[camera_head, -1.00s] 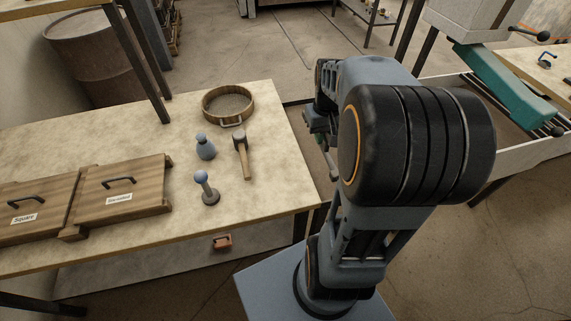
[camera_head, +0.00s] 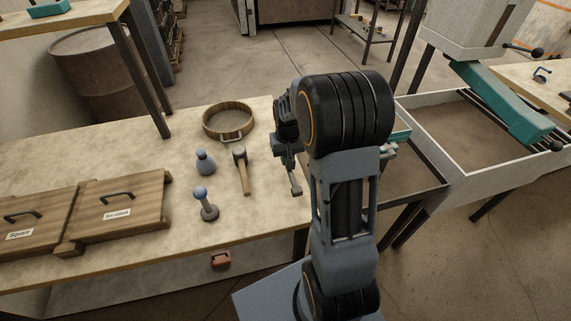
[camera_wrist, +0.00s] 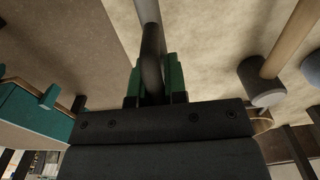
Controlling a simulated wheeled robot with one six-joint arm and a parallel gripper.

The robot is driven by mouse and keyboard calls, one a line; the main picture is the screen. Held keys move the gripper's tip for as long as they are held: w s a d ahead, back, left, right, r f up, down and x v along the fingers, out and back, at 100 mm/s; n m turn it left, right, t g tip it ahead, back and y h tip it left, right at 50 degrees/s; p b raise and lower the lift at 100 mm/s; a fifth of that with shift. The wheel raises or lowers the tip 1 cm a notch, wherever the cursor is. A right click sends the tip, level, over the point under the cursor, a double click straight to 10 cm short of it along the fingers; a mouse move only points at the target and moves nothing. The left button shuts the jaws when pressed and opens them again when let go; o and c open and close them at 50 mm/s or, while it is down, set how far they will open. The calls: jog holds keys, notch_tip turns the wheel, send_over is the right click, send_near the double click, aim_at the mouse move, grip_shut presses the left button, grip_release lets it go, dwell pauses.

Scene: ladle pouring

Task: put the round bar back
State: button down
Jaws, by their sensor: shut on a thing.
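My gripper (camera_head: 288,163) is above the right end of the workbench in the head view, partly hidden behind my arm. In the wrist view, the green fingers of my gripper (camera_wrist: 153,78) are shut on a grey round bar (camera_wrist: 151,45). The bar points up and out of the picture there, and its far end is cut off. In the head view, a short grey piece of the bar (camera_head: 296,187) shows below the fingers, over the bench's right side. I cannot tell whether it touches the bench.
The mallet (camera_head: 243,172) lies just left of my gripper, with a round sieve (camera_head: 228,121) behind it. A blue-grey bottle-like tool (camera_head: 205,162) and a ball-topped tool (camera_head: 205,204) stand further left. A sand-filled bin (camera_head: 470,130) stands right.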

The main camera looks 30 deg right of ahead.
jog(key=shift+w+a+f, duration=0.15)
jog(key=shift+w+f, duration=0.1)
jog(key=shift+f, duration=1.6)
jog(key=shift+f, duration=0.1)
jog(key=shift+f, duration=0.15)
jog(key=c, duration=1.2)
grip_release()
jog(key=shift+o, duration=0.2)
